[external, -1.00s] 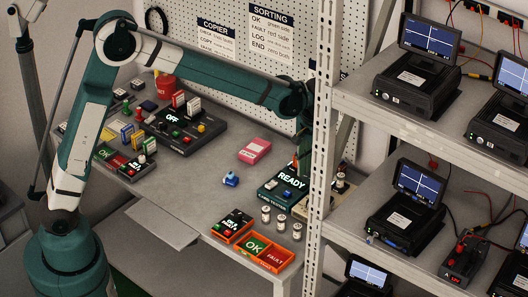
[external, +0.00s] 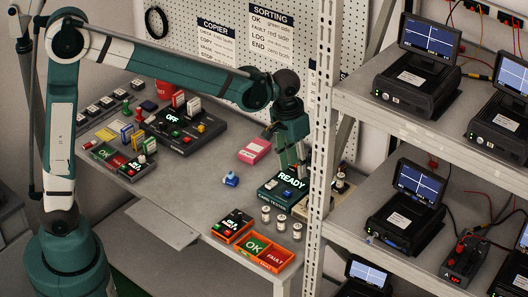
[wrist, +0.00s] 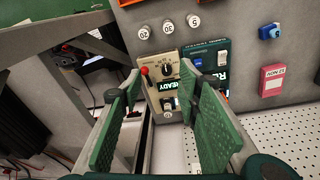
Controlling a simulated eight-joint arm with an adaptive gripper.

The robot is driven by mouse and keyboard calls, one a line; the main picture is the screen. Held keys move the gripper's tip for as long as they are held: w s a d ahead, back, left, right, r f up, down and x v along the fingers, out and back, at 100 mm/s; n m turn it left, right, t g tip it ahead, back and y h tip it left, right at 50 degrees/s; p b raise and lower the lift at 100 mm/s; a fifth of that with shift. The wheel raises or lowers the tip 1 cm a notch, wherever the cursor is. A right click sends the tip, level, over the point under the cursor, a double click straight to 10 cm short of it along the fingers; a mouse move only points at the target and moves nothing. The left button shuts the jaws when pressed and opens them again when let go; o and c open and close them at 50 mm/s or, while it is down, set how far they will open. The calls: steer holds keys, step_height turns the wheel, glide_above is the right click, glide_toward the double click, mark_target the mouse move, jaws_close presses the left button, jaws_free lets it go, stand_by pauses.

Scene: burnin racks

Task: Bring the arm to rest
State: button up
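My gripper (external: 291,160) hangs from my raised arm above the bench, at the back right beside the shelf post in the external view. In the wrist view the two green fingers of my gripper (wrist: 166,88) stand apart with nothing held between them. Beyond the gap, below the fingers, lies a beige instrument (wrist: 165,88) with a dial, a red knob and a READY display. A teal card tester (external: 280,192) with a READY sign is just below my gripper in the external view; whether the fingers touch anything is hard to tell there.
A metal rack post (external: 318,150) stands close to my gripper's right. Shelves with black monitor units (external: 415,85) lie beyond. A pink box (external: 254,151), a blue piece (external: 231,179), white weights (external: 281,226) and orange trays (external: 262,253) are on the bench. The front-middle bench is clear.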

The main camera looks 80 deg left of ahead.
steer(key=s+d+r+m+t, duration=0.15)
steer(key=s+d, duration=0.25)
steer(key=s, duration=0.4)
steer(key=s+d+r+m+t, duration=0.1)
steer(key=s+d+r, duration=0.25)
steer(key=s, duration=0.45)
steer(key=s+d+r+m+t, duration=0.2)
steer(key=s+d, duration=0.2)
steer(key=s, duration=0.3)
steer(key=s+d+f+m+t, duration=0.1)
steer(key=s+d+f, duration=0.2)
steer(key=s, duration=0.6)
steer(key=shift+s+f+b, duration=0.2)
steer(key=shift+f+b, duration=0.25)
steer(key=shift+f, duration=0.05)
steer(key=shift+m, duration=0.25)
stand_by(2.0)
